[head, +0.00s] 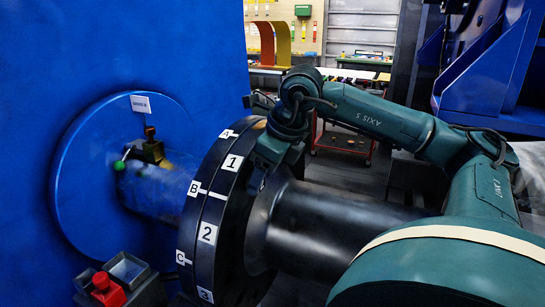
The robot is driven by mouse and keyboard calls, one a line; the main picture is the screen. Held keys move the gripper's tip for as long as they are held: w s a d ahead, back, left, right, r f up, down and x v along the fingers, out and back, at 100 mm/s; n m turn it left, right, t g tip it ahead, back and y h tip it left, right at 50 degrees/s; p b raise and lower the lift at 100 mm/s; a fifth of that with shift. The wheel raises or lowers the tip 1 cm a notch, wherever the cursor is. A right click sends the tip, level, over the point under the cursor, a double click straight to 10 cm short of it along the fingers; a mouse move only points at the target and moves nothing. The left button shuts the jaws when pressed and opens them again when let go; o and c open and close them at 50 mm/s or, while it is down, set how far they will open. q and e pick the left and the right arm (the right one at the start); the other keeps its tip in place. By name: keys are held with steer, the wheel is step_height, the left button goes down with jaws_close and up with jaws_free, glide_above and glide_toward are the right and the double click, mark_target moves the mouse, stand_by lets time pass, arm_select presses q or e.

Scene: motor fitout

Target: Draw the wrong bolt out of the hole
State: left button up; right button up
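A black flange pair (222,200) stands in the middle, with white labels A, B and C on its left ring and 1, 2 and 3 on its right ring. A thick dark shaft (330,225) runs from it to the lower right. My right arm comes in from the right and reaches over the shaft. Its wrist and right gripper (268,152) are at the upper right of the flange, close to label 1. The fingertips are hidden or too dark to make out. I cannot make out the wrong bolt or its hole. My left gripper is not in view.
A large blue housing (75,60) with a round blue plate (80,165) fills the left. A green knob (119,166) and a brass fitting (152,150) sit before it. A red cart (342,145) stands behind.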

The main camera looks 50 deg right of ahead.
steer(key=shift+w+f, duration=0.25)
steer(key=shift+f, duration=0.35)
steer(key=shift+c, duration=0.4)
jaws_close()
steer(key=shift+r, duration=0.15)
